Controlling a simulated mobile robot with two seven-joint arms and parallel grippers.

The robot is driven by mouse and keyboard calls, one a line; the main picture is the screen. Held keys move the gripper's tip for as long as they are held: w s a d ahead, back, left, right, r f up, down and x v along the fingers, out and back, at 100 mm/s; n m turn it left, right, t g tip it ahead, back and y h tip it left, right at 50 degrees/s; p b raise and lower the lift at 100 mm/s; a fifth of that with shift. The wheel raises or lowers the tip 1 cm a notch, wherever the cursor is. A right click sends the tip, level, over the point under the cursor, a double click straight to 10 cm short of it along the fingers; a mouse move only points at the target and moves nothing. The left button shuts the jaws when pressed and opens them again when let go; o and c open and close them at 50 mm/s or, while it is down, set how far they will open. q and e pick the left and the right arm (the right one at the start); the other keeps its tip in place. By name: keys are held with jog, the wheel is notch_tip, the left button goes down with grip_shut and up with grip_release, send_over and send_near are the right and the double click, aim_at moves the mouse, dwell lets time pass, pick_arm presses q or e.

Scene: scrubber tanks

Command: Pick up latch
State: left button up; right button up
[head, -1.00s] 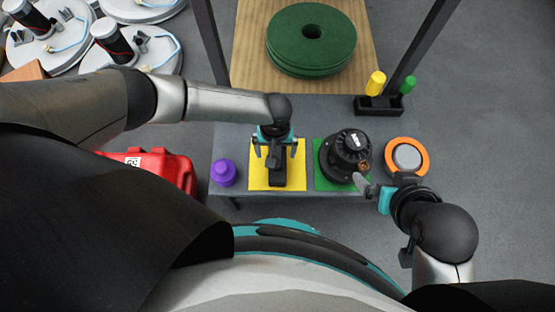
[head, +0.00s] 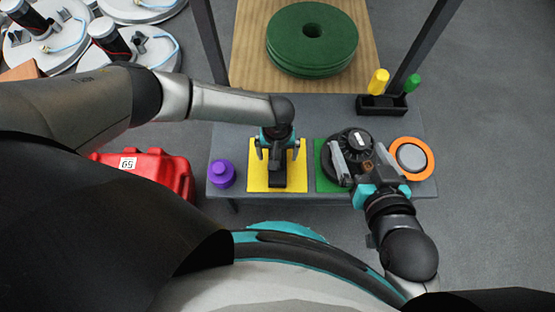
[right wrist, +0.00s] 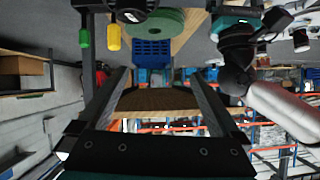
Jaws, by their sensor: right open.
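The black latch (head: 277,179) lies on the yellow mat (head: 255,183) in the head view, its upper part hidden under my left gripper. My left gripper (head: 276,152) points down over it, fingers apart on either side, with no clear contact. My right gripper (head: 361,160) is open and empty over the round black motor-like part (head: 351,141) on the green mat (head: 322,178). Its fingers also show, spread, in the right wrist view (right wrist: 163,78).
A purple knob (head: 222,174) stands left of the yellow mat on the grey table (head: 237,140). An orange ring (head: 425,150) with a grey centre lies at the right. A black holder (head: 381,106) with yellow and green handles, green discs (head: 311,40) and a red case (head: 150,170) are nearby.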

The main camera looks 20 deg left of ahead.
pick_arm(q)
jog(key=shift+f+b, duration=0.5)
jog(key=shift+f, duration=0.25)
jog(key=shift+f+b, duration=0.35)
jog(key=shift+f, duration=0.05)
pick_arm(e)
jog(key=shift+s+a+r+t+y, duration=0.1)
jog(key=shift+a+r+t+y, duration=0.5)
jog(key=shift+t, duration=0.25)
jog(key=shift+s+a+r+t+y, duration=0.1)
jog(key=shift+a+r+t+y, duration=0.25)
jog(key=shift+a+t, duration=0.45)
jog(key=shift+d, duration=0.1)
pick_arm(q)
grip_shut()
